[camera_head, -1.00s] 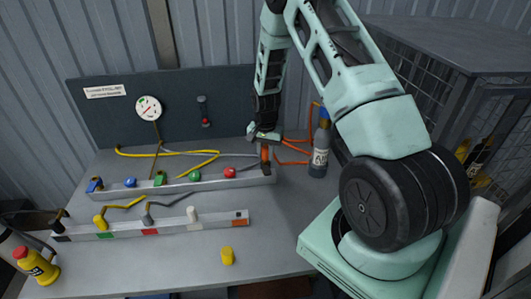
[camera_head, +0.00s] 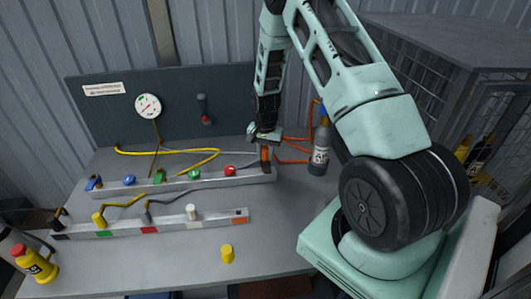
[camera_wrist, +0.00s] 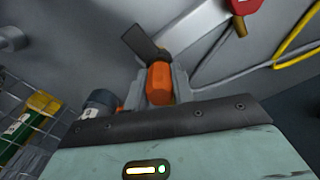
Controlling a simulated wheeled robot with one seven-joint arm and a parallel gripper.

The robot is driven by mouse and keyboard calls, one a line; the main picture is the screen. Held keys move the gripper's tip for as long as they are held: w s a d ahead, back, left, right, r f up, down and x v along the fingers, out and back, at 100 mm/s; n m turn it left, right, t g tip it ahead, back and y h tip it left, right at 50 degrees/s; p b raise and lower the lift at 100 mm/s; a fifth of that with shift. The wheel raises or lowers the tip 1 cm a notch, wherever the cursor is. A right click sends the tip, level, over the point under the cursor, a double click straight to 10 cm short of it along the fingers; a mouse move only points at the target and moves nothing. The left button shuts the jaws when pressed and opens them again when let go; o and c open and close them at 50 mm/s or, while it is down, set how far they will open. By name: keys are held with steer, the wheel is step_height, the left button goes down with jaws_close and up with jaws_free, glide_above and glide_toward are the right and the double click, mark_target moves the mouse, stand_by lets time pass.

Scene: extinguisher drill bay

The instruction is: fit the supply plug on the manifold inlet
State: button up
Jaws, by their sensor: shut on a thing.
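My gripper (camera_head: 265,141) is at the right end of the back rail, pointing down, and is shut on an orange plug (camera_head: 265,155). In the wrist view the orange plug (camera_wrist: 160,84) sits between the two grey fingers, with a dark flat piece (camera_wrist: 143,41) just beyond it. The pale back rail (camera_head: 190,187), which looks like the manifold, carries blue, green and red fittings. The rail end shows close to the plug in the wrist view (camera_wrist: 190,25). The inlet itself is hidden, and I cannot tell whether the plug is seated on it.
A front rail (camera_head: 172,229) holds several coloured plugs. A yellow cap (camera_head: 227,253) stands on the open bench in front. A yellow hose (camera_head: 185,160) lies behind the back rail. A wire cage (camera_head: 450,110) is at right.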

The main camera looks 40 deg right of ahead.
steer(key=shift+f, duration=0.25)
steer(key=o, duration=1.1)
step_height(320, 180, up, 18)
steer(key=b, duration=0.4)
steer(key=shift+f, duration=0.25)
steer(key=shift+a, duration=0.1)
